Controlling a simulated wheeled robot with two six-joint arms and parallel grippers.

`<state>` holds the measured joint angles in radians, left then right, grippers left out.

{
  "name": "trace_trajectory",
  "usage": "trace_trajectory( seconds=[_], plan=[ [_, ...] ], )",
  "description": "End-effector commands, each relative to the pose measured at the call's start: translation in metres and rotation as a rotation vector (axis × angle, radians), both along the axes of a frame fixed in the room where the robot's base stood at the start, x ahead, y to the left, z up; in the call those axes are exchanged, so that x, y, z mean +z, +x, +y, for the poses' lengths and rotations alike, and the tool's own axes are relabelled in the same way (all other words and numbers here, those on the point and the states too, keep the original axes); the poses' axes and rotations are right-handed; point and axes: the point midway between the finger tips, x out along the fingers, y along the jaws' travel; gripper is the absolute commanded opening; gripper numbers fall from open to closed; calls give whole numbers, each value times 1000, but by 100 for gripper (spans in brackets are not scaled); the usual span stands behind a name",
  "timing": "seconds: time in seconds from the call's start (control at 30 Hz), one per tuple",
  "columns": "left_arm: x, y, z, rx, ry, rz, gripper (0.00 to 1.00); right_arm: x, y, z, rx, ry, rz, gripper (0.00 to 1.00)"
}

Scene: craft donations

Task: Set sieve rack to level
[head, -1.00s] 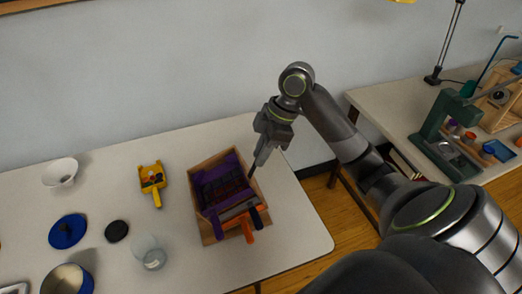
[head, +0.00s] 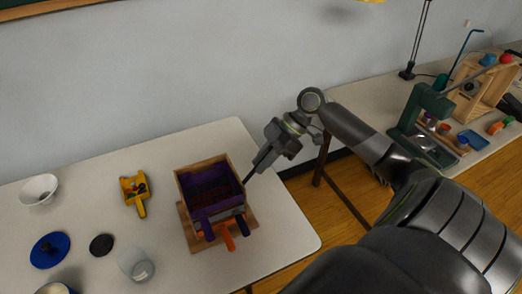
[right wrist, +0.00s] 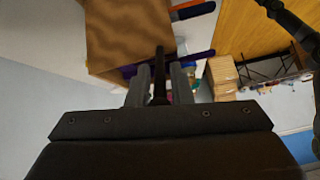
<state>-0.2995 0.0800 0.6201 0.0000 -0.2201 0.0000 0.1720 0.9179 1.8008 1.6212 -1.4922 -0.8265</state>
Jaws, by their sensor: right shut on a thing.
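The sieve rack is a wooden box (head: 200,164) on the near table, with dark purple sieves (head: 212,197) inside. Purple (head: 208,231), orange (head: 228,238) and blue (head: 242,227) handles stick out at its near side. A wooden base board (head: 188,232) shows under it. The box stands raised over the board; I cannot tell its exact tilt. My right gripper (head: 247,180) is at the box's right side, shut on a thin dark bar (right wrist: 160,78). In the right wrist view the wooden panel (right wrist: 125,35) is just beyond the fingers. My left gripper is out of view.
A yellow scoop-like tool (head: 134,190), a white bowl (head: 38,190), a blue lid (head: 49,250), a black disc (head: 102,244) and a clear jar (head: 136,265) stand left of the rack. A second table with a green press (head: 412,118) is at right, across a gap.

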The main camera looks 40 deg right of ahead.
Motion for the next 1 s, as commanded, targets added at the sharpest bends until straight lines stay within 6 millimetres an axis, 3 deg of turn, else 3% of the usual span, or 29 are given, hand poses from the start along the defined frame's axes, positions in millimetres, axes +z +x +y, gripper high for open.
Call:
trace_trajectory(
  seconds=[0.03,0.07,0.17,0.57,1.0],
  plan=[
    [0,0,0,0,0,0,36,1,1,0,0,-1,-1,0],
    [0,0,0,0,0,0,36,1,1,0,0,-1,-1,22],
    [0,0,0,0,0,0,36,1,0,0,0,-1,-1,33],
    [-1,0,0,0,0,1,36,5,-1,-5,0,-5,0,33],
    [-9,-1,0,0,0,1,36,50,-11,-47,-2,-8,1,33]
  ],
)
